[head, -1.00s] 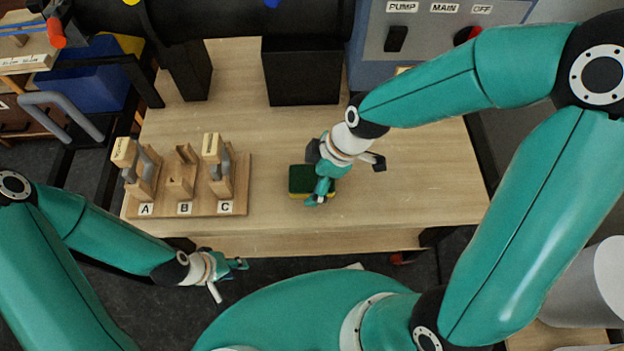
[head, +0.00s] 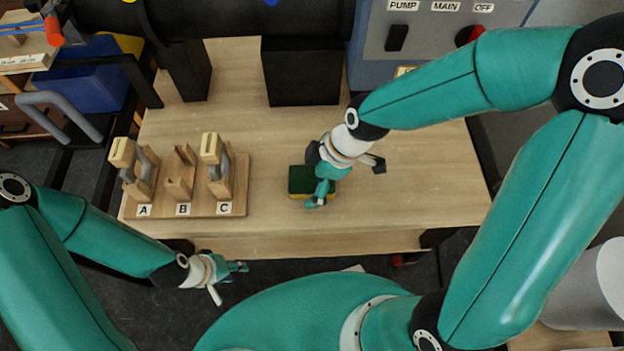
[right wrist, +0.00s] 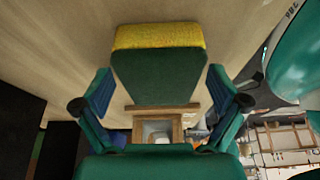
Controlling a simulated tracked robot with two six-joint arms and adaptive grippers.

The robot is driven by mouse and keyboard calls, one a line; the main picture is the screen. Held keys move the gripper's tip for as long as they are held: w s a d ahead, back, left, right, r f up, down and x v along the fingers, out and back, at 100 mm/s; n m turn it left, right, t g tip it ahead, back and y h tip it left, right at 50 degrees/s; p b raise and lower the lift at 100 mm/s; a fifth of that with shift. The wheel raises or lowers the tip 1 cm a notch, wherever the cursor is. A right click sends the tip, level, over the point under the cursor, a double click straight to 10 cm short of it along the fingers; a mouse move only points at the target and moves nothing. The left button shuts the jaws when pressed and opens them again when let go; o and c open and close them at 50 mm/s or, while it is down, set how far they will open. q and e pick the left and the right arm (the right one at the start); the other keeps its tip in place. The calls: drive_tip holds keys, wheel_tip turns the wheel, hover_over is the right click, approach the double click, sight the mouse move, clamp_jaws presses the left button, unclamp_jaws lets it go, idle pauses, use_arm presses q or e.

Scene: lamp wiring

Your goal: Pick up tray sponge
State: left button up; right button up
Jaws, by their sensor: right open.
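The sponge (head: 298,181), green on top with a yellow layer, lies on the wooden table (head: 400,205) near its front edge. My right gripper (head: 316,196) is at the sponge's right side and partly hides it. In the right wrist view the sponge (right wrist: 160,78) lies ahead, between the lines of the two spread fingers of the right gripper (right wrist: 160,85). The fingers look apart from it, with gaps on both sides. My left gripper (head: 232,268) hangs in front of the table, away from the sponge; its opening is too small to judge.
A wooden rack (head: 232,208) labelled A, B, C stands left of the sponge. A black box (head: 302,72) is at the back, beside a grey panel (head: 445,35) with switches. A blue bin (head: 92,82) is at far left. The table's right part is clear.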

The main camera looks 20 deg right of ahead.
sight(312, 179)
drive_tip(key=c, duration=0.8)
drive_tip(key=shift+r, duration=0.1)
drive_tip(key=shift+r+p, duration=0.3)
drive_tip(key=shift+p, duration=0.3)
wheel_tip(312, 179, up, 20)
drive_tip(key=p, duration=0.4)
drive_tip(key=shift+f, duration=0.15)
